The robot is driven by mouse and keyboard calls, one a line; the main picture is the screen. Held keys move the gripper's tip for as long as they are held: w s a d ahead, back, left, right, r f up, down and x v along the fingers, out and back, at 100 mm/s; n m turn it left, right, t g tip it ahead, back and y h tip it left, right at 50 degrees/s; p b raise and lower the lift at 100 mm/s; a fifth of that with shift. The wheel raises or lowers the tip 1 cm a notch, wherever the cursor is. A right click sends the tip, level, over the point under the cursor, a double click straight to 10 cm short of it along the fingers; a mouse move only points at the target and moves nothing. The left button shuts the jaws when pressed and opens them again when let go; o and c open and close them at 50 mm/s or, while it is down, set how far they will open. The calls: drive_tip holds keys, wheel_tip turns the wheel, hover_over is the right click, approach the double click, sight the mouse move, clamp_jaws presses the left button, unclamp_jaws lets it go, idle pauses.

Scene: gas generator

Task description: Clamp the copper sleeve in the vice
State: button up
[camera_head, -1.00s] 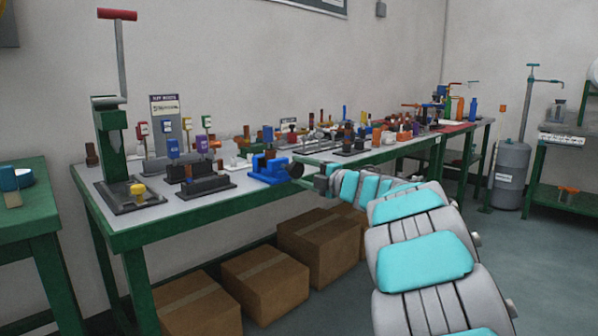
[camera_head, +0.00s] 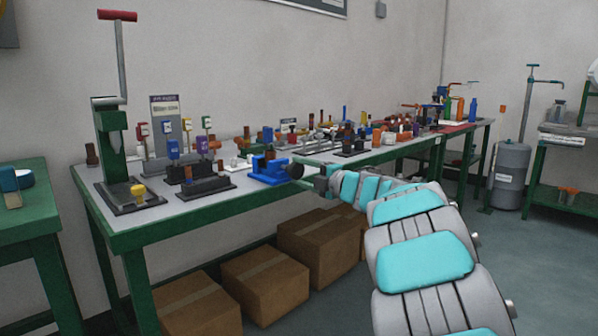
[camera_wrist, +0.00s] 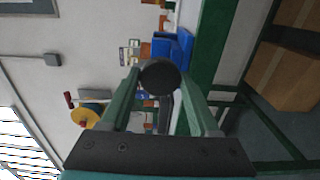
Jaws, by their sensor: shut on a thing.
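The blue vice (camera_head: 268,170) stands at the front edge of the long workbench, with a round black knob (camera_head: 296,170) on its right side. In the wrist view the vice (camera_wrist: 182,48) is just beyond the knob (camera_wrist: 160,77). My gripper (camera_wrist: 160,80) is shut on the knob, one green finger on each side of it. In the head view my gripper is small and reaches the knob from the right. A small brown piece shows at the top of the vice; I cannot tell whether it is the copper sleeve or how it sits in the jaws.
A green press (camera_head: 112,145) with a red handle stands at the bench's left end. Several small parts and dark holders crowd the bench (camera_head: 150,232) behind and left of the vice. Cardboard boxes (camera_head: 262,280) lie beneath. The floor at the right is free.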

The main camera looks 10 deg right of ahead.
drive_tip(key=shift+f+m+p, duration=0.1)
drive_tip(key=shift+m+p, duration=1.3)
drive_tip(key=shift+p, duration=0.9)
drive_tip(key=shift+m+p, duration=0.9)
drive_tip(key=shift+p, duration=0.75)
drive_tip(key=shift+m, duration=0.5)
drive_tip(key=o, duration=1.5)
drive_tip(key=v, duration=0.7)
